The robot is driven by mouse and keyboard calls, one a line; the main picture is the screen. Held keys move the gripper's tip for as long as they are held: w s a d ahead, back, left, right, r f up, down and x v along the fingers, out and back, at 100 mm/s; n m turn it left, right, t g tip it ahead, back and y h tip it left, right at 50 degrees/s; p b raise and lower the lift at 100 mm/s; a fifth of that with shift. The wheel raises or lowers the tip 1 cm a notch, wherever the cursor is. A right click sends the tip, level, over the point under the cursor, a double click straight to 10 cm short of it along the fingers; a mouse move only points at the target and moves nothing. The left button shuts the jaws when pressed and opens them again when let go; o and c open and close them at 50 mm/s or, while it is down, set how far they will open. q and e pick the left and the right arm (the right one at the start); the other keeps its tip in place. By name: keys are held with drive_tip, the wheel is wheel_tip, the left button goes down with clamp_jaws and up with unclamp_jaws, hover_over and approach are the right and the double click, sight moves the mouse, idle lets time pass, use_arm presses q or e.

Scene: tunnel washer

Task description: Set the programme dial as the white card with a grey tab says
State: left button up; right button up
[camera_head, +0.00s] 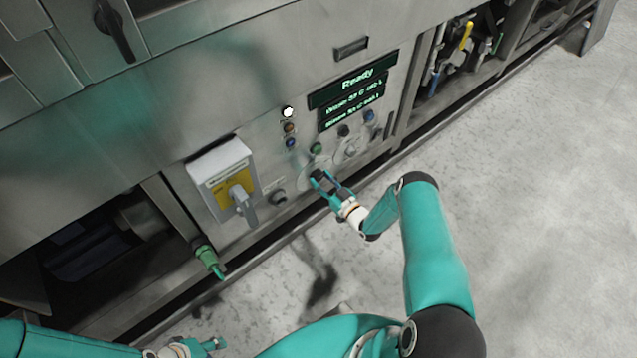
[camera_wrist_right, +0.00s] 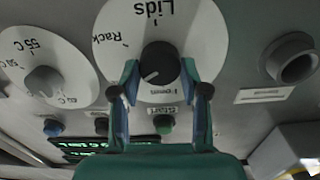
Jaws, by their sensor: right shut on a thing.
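The programme dial shows in the right wrist view as a white disc (camera_wrist_right: 120,22) with a black knob (camera_wrist_right: 160,60). I can read "Lids" and "Rack" on the disc; a further word near my fingers is partly covered. A small pale mark on the knob points to the lower left of that view. My right gripper (camera_wrist_right: 159,74) is shut on the knob, one finger on each side. In the head view my right gripper (camera_head: 319,181) is at the lower panel. My left gripper (camera_head: 210,345) is at the bottom edge, its jaws unclear. I see no white card with a grey tab.
A second dial (camera_wrist_right: 72,50) marked 55 C has a grey knob. A green button (camera_head: 316,149) and a lit display (camera_head: 357,78) reading "Ready" are above. A yellow-plated isolator switch (camera_head: 226,178) juts out to the left. The floor (camera_head: 540,200) at right is clear.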

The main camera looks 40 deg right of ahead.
drive_tip(key=shift+a+f+n, duration=0.1)
drive_tip(key=shift+a+n, duration=0.05)
drive_tip(key=shift+n, duration=0.65)
drive_tip(key=n+b, duration=0.1)
drive_tip(key=n, duration=0.3)
drive_tip(key=shift+a+n, duration=0.1)
drive_tip(key=shift+n, duration=0.3)
drive_tip(key=n, duration=0.5)
drive_tip(key=shift+a+f+n+b, duration=0.1)
drive_tip(key=shift+a+n+b, duration=0.05)
drive_tip(key=shift+n+b, duration=0.2)
drive_tip(key=o, duration=1.1)
drive_tip(key=shift+o, duration=0.2)
drive_tip(key=shift+d, duration=0.2)
drive_tip(key=s, duration=1.2)
drive_tip(key=shift+d, duration=0.4)
